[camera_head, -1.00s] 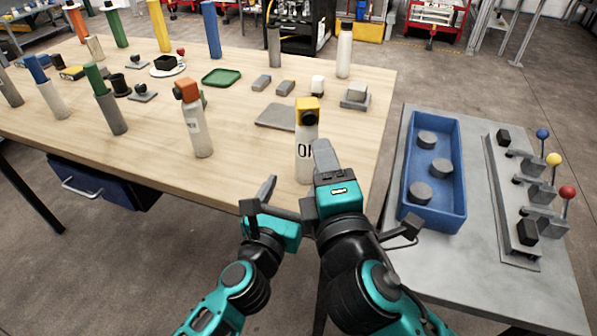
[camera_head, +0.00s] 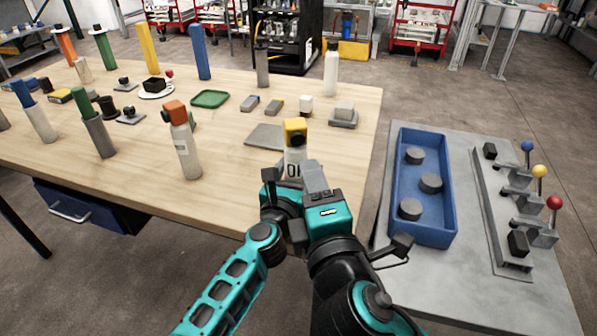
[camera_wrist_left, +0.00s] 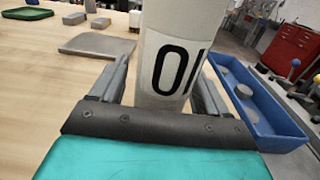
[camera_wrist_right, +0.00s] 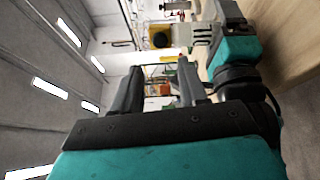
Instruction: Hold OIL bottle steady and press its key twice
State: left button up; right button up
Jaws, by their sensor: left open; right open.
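The OIL bottle (camera_head: 294,156) stands upright at the table's front right, white with a yellow head (camera_head: 295,127) and a dark key (camera_head: 296,139) on its near side. In the left wrist view, my left gripper (camera_wrist_left: 163,75) is open with its fingers on either side of the bottle's labelled body (camera_wrist_left: 180,30); I cannot tell whether they touch it. My right gripper (camera_head: 314,174) is open and empty, just in front of the bottle and partly covering it. The right wrist view shows the yellow head (camera_wrist_right: 160,41) sideways, beyond the empty fingers (camera_wrist_right: 158,75).
An orange-headed bottle (camera_head: 182,140) stands to the left. A grey plate (camera_head: 265,137) lies behind the OIL bottle. A blue tray (camera_head: 446,190) and a lever panel (camera_head: 503,215) are on the grey stand at right.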

pick_arm(q)
jog(key=shift+c, duration=0.3)
jog(key=c, duration=1.2)
pick_arm(e)
grip_shut()
dwell(0.8)
